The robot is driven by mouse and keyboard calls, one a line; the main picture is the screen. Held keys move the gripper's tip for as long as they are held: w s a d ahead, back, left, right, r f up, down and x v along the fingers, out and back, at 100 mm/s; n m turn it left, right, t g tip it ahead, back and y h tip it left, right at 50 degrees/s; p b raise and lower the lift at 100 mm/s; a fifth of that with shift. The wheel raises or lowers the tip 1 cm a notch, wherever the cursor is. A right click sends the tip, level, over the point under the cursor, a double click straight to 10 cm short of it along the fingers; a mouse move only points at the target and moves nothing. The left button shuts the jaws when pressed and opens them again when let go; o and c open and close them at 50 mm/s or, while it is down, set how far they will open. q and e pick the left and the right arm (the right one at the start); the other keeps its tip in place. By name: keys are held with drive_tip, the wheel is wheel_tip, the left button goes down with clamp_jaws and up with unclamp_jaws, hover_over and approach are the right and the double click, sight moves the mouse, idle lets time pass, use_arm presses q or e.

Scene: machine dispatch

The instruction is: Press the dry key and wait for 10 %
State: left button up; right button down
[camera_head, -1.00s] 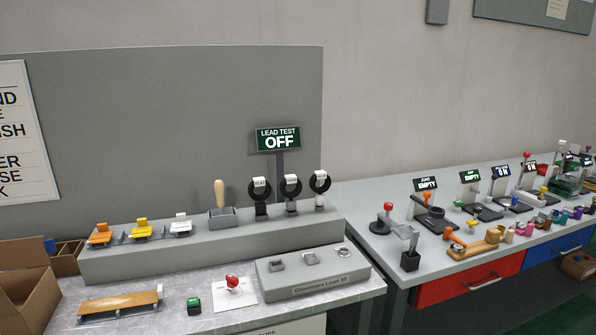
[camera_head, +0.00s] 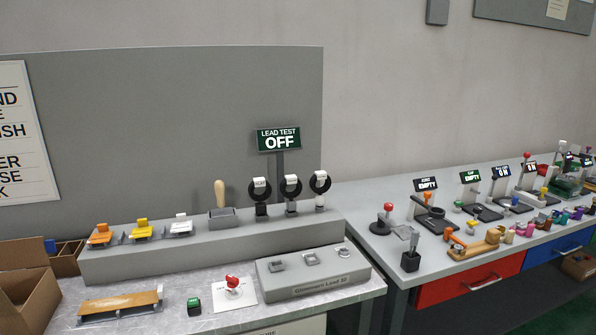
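No key that I can read as the dry key shows in the head view. Several small stations with displays stand on the right bench (camera_head: 350,192). The first display (camera_head: 426,184) and the second display (camera_head: 470,176) appear to read EMPTY. The third display (camera_head: 501,172) and the fourth display (camera_head: 530,167) are too small to read surely. A green-topped black block (camera_head: 194,306) sits on the left bench. The sign (camera_head: 278,139) above it reads LEAD TEST OFF. Neither of my grippers is in view.
A grey raised step (camera_head: 150,258) on the left bench carries orange, yellow and white clips, a wooden-handled tool (camera_head: 220,196) and several round black holders. A cardboard box (camera_head: 28,285) stands at the left edge.

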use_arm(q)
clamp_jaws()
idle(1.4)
